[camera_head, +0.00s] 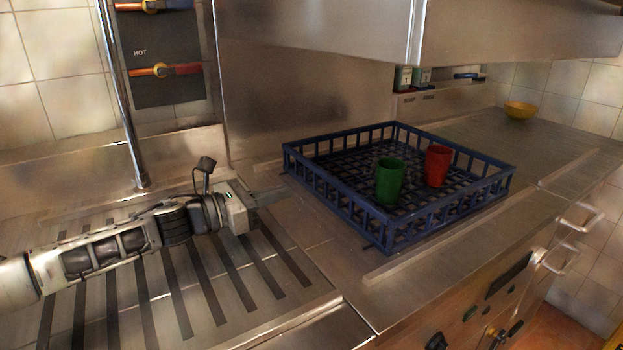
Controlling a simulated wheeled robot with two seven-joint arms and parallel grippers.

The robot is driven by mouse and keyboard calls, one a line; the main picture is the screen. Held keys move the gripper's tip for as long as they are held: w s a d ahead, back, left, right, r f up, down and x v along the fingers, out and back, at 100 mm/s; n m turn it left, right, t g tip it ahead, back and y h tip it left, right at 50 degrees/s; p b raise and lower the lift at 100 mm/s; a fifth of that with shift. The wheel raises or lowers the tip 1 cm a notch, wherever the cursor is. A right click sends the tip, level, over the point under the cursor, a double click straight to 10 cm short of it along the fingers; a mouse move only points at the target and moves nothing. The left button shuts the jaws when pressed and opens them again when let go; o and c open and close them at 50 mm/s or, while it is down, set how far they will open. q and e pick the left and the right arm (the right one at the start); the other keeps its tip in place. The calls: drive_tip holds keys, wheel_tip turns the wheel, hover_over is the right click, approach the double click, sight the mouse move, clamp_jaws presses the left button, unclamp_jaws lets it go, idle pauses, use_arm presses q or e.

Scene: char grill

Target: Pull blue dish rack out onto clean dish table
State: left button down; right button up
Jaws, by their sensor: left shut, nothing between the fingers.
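The blue dish rack (432,235) sits flat on the metal surface under the raised steel hood, right of centre. A green cup (390,181) and a red cup (437,166) stand upright in it. My left gripper (270,196) comes in from the left, shut and empty, just left of the rack's near left side and apart from it. The clean dish table (205,290), with dark strips across it, lies under my left arm. My right gripper is not in view.
A steel hood (330,30) hangs above the rack. A vertical pipe (124,100) stands at the back left. A yellow bowl (520,110) sits at the far right on the counter. Door handles (560,255) stick out at the right front. The striped table is clear apart from my arm.

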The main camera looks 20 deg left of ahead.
sight(324, 180)
use_arm(q)
drive_tip(key=p+x, duration=0.2)
drive_tip(key=x, duration=0.5)
drive_tip(key=shift+w+d+r, duration=0.1)
drive_tip(key=shift+w+d, duration=0.05)
drive_tip(key=shift+d, duration=0.05)
drive_tip(key=shift+w+d, duration=0.1)
drive_tip(key=shift+w, duration=0.1)
